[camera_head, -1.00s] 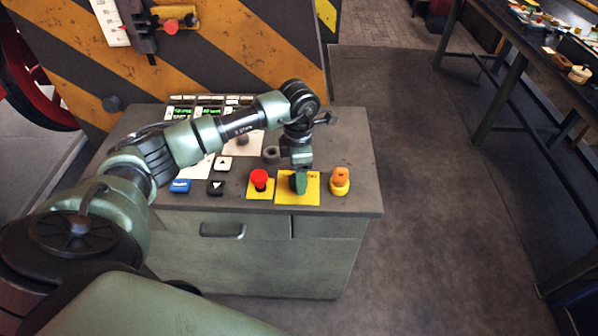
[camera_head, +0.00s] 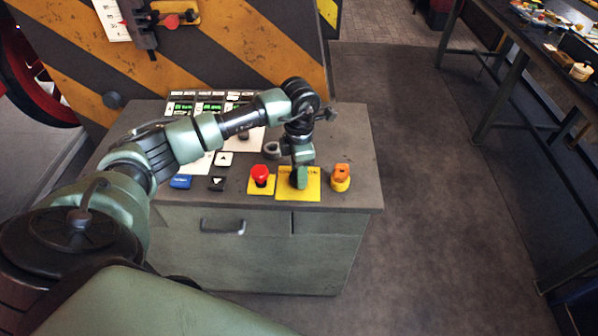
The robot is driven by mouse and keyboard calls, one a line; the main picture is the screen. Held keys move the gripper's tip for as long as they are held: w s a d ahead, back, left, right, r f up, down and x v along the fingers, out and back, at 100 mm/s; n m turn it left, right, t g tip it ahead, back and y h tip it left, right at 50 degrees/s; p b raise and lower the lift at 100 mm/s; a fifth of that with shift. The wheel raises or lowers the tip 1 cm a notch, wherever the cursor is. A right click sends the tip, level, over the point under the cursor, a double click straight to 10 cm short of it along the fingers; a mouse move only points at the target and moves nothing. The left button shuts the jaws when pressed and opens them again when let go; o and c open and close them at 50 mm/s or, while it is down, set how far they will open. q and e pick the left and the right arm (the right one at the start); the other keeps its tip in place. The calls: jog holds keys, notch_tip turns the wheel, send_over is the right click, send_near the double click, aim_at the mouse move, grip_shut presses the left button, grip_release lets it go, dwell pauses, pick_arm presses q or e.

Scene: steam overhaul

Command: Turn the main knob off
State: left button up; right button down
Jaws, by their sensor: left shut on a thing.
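The green main knob (camera_head: 299,181) sits on a yellow plate (camera_head: 314,192) at the front edge of the grey console top. My left arm reaches in from the left and bends down over it. My left gripper (camera_head: 300,167) points down and is shut on the knob, hiding its upper part and most of the lettering on the plate. The knob's exact angle is hard to read. My right gripper is not in view.
A red button (camera_head: 261,174) on a yellow plate stands close left of the knob, and an orange and yellow switch (camera_head: 341,178) close right. Blue (camera_head: 180,182) and arrow buttons lie further left. A striped panel (camera_head: 220,50) rises behind the console.

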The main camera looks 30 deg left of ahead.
pick_arm(q)
jog(key=n+b, duration=0.1)
jog(key=n, duration=0.3)
jog(key=shift+b, duration=0.35)
jog(key=n+b, duration=0.1)
jog(key=n, duration=0.3)
jog(key=shift+w+a+n, duration=0.1)
jog(key=shift+n, duration=0.2)
jog(key=n+b, duration=0.1)
jog(key=n, duration=0.2)
jog(key=shift+n, duration=0.3)
jog(key=n, duration=0.4)
jog(key=shift+r+n, duration=0.15)
jog(key=shift+n, duration=0.15)
jog(key=shift+a, duration=0.1)
jog(key=o, duration=1.4)
